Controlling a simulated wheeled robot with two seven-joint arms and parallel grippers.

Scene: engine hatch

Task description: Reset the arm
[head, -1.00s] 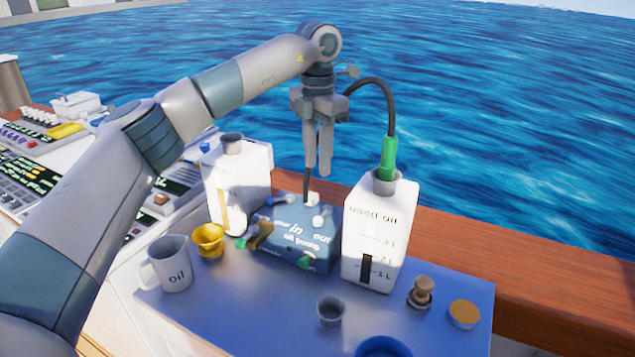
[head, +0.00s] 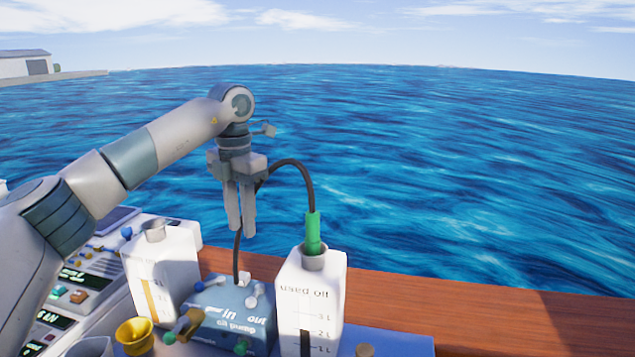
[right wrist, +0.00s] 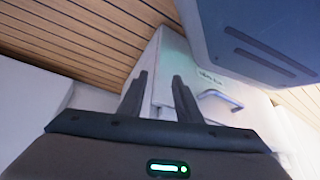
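My left arm comes in from the left in the head view. My left gripper (head: 241,212) hangs fingers down above the blue oil pump (head: 238,306), with a small gap between its fingers and nothing between them. A black hose passes behind it and runs from the pump to a green nozzle (head: 312,232) in the neck of the white used oil canister (head: 312,300). My right gripper (right wrist: 160,95) shows only in the right wrist view. Its two fingers stand apart with nothing between them, in front of a white cabinet with a metal handle (right wrist: 220,98).
A second white canister (head: 162,270) stands left of the pump. A yellow funnel (head: 135,335) is at the lower left, beside a control console (head: 85,285). A wooden rail (head: 480,315) runs behind the canisters, with open water beyond. Slatted wood shows in the right wrist view.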

